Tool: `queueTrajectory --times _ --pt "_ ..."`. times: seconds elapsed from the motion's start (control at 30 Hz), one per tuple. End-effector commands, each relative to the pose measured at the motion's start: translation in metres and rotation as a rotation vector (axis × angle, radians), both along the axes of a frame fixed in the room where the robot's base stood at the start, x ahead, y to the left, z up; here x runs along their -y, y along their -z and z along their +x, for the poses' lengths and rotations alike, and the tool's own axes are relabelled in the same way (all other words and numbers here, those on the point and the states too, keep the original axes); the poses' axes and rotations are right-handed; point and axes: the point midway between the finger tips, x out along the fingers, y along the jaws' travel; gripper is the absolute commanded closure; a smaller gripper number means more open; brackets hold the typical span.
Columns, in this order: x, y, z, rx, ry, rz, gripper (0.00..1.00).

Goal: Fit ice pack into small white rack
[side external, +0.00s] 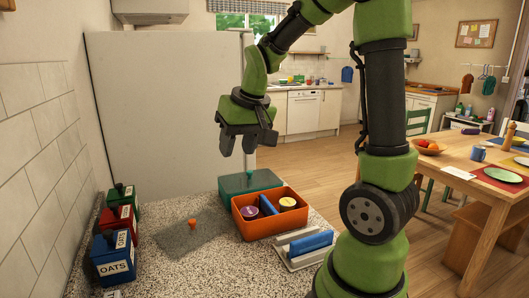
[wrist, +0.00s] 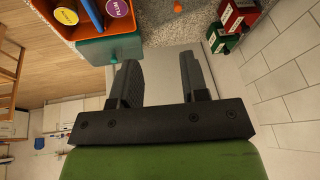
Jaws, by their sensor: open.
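The small white rack (side external: 298,262) stands on the speckled counter at the front, with upright slats. A blue slab (side external: 312,243) that looks like an ice pack stands between its slats; how deep it sits I cannot tell. Another blue slab (side external: 268,204) leans inside the orange bin (side external: 262,228), between two round tins; it also shows in the wrist view (wrist: 94,12). My gripper (side external: 237,144) is open and empty, high above the counter behind the bin. Its two fingers also show apart in the wrist view (wrist: 158,78). The rack is out of the wrist view.
A teal box (side external: 235,185) stands behind the bin. A grey flat lid with an orange knob (side external: 192,224) lies left of it. Blue (side external: 113,257), red and green oats boxes line the tiled wall. A tall white panel (side external: 160,120) rises behind the counter.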

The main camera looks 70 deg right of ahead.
Motion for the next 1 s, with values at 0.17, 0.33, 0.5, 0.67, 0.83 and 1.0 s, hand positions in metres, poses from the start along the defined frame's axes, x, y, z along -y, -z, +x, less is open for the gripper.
queueTrajectory --times 0.17,0.33,0.5,0.67,0.83,1.0 --pt "-0.077 -0.041 -0.039 0.138 -0.127 0.033 0.59" --pt "-0.121 -0.053 -0.082 0.232 -0.225 0.092 0.59" --pt "-0.139 -0.053 -0.107 0.279 -0.281 0.132 0.64" --pt "-0.142 -0.052 -0.112 0.286 -0.292 0.143 0.71" --pt "-0.142 -0.052 -0.112 0.287 -0.291 0.142 0.71" --pt "-0.141 -0.052 -0.111 0.286 -0.29 0.141 0.71"
